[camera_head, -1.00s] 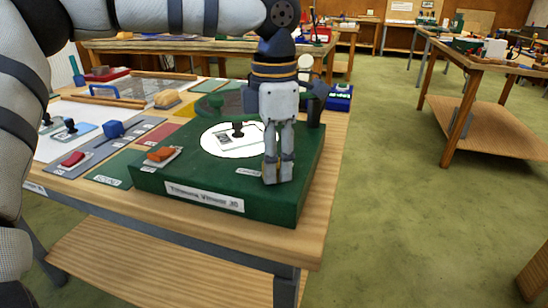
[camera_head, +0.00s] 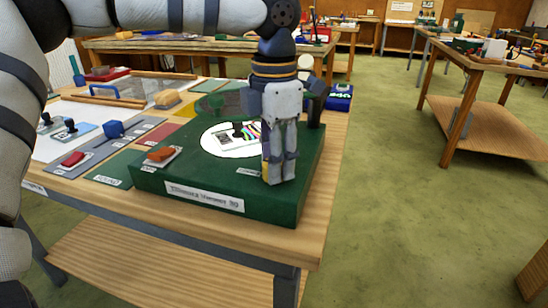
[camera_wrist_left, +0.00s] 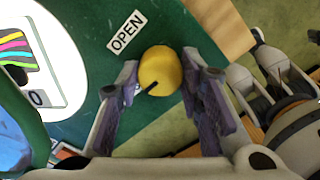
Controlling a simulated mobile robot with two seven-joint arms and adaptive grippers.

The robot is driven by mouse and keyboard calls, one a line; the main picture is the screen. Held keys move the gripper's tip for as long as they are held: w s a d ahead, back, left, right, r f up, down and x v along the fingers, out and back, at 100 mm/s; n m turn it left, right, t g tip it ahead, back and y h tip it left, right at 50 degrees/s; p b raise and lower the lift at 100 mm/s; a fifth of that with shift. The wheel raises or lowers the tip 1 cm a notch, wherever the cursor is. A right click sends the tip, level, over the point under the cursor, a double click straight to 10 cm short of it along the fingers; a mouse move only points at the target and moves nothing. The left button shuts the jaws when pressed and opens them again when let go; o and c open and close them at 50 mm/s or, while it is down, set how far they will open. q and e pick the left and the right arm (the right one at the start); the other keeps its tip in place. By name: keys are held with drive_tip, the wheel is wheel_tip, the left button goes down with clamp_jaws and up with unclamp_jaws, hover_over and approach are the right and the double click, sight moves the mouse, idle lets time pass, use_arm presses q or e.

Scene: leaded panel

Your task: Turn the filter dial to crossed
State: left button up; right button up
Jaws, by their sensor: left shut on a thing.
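The filter dial is a yellow knob (camera_wrist_left: 160,70) with a black pointer line. In the left wrist view, the line points down and to the left. My left gripper (camera_wrist_left: 160,78) is closed around the knob, one finger on each side. In the head view my left gripper (camera_head: 277,178) covers most of the dial at the right front corner of the green viewer box (camera_head: 290,212). An OPEN label (camera_wrist_left: 126,33) lies beside the dial. The round white window (camera_head: 212,146) shows coloured stripes, also seen in the left wrist view (camera_wrist_left: 15,50). No crossed mark is readable.
An orange-red block (camera_head: 160,154) sits at the box's left front. A blue knob (camera_head: 113,129) and a red piece (camera_head: 73,159) lie farther left. Pale grey parts of mine show at the right of the left wrist view. Open floor lies right of the table.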

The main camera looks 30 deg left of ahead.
use_arm(q)
drive_tip(key=o, duration=1.2)
drive_tip(key=shift+c, duration=0.2)
wheel_tip(320, 180, up, 12)
